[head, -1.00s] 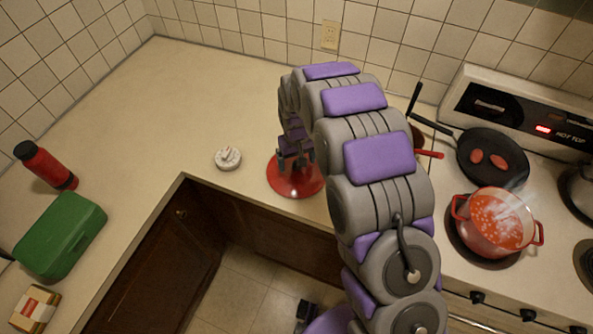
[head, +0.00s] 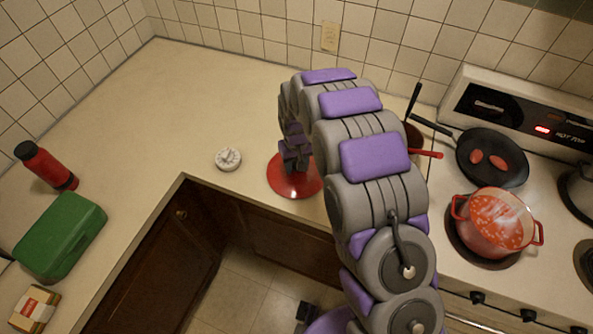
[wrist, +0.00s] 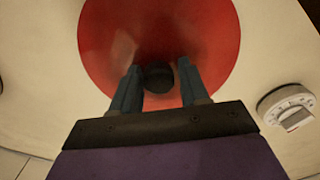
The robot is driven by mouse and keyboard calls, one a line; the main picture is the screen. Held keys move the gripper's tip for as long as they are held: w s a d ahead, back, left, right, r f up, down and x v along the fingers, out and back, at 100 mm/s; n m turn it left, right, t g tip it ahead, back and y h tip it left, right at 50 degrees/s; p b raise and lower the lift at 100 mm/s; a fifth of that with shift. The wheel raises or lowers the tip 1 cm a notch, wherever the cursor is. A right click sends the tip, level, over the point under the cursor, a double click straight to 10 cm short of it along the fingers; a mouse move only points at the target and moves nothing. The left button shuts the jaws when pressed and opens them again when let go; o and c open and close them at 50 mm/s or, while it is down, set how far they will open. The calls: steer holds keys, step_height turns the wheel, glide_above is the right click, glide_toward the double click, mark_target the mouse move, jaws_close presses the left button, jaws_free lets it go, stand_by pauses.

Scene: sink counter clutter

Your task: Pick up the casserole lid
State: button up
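The casserole lid (head: 295,186) is a round, glossy red disc lying on the counter near its inner corner edge. In the head view my arm and wrist hide the knob and most of the fingers.
A white timer (head: 228,159) sits left of the lid. A red pot (head: 492,225) and a black pan (head: 492,158) stand on the stove at right. A green box (head: 60,237) and red bottle (head: 46,166) are at far left. The counter behind the timer is clear.

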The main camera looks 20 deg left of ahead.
steer(key=shift+s+d+f, duration=0.1)
steer(key=shift+s+f, duration=0.05)
steer(key=shift+f, duration=0.1)
jaws_close()
